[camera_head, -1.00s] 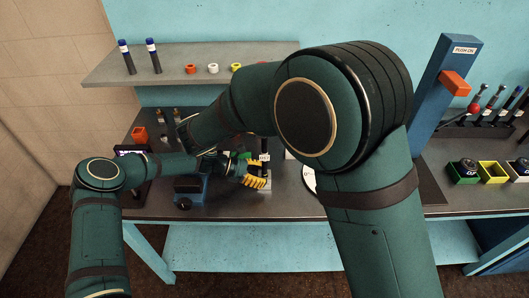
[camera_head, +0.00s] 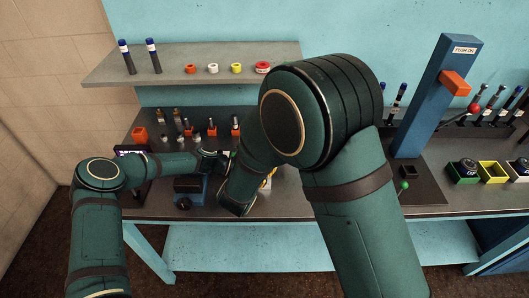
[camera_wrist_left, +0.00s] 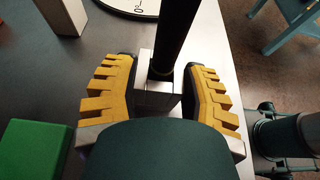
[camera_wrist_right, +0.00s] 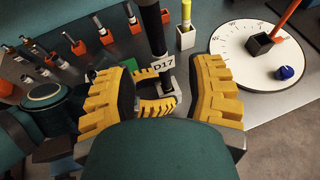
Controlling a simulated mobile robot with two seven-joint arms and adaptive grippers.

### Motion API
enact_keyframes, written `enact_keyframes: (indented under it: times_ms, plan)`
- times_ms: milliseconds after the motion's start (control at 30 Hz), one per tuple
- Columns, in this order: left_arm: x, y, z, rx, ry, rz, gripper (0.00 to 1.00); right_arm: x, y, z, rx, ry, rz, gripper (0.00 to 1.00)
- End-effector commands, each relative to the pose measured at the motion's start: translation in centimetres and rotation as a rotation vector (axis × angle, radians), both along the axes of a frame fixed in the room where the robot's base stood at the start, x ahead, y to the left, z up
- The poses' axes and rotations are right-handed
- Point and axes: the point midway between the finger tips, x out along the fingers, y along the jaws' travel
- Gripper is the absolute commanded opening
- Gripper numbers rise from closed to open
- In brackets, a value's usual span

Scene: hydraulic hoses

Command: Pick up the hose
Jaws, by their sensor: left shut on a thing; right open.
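A black hose with a white D17 label (camera_wrist_right: 162,65) stands upright in the right wrist view. My left gripper (camera_wrist_left: 158,68) is shut on the hose (camera_wrist_left: 178,30) low down, near a square metal piece. The left gripper's yellow fingers also show around the hose's lower part in the right wrist view. My right gripper (camera_wrist_right: 158,72) is open, its two fingers spread on either side of the hose as seen from its wrist, higher than the left gripper. Whether its fingers touch the hose I cannot tell. In the head view my right arm hides the hose and most of both grippers.
A white dial (camera_wrist_right: 238,62) with an orange pointer and blue knob lies beside the hose. Several fittings in orange and grey holders (camera_head: 235,130) stand behind. A blue post (camera_head: 432,100) with an orange block rises at right. A shelf (camera_head: 190,60) is above the bench.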

Motion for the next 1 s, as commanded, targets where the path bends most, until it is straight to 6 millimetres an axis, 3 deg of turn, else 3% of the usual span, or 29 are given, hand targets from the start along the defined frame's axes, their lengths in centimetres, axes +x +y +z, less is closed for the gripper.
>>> enact_keyframes:
  times_ms: [267,533,867,900,1000]
  plan:
    - [0.0,0.0,0.0,0.001,0.0,0.001,0.08,1.9,-0.5,-0.8,0.001,-0.001,-0.002,0.53]
    - [0.0,0.0,0.0,0.001,0.0,0.001,0.08,5.2,-1.3,-2.1,0.001,-0.001,-0.003,0.53]
    - [0.0,0.0,0.0,0.001,0.0,0.001,0.08,5.9,-1.4,-2.4,0.002,-0.002,0.0,0.53]
    - [0.0,0.0,0.0,0.001,0.0,0.001,0.08,5.9,-1.4,-2.4,0.002,-0.001,-0.001,0.49]
    - [0.0,0.0,0.0,0.001,0.0,0.001,0.08,5.9,-1.4,-2.4,0.002,-0.001,-0.001,0.14]
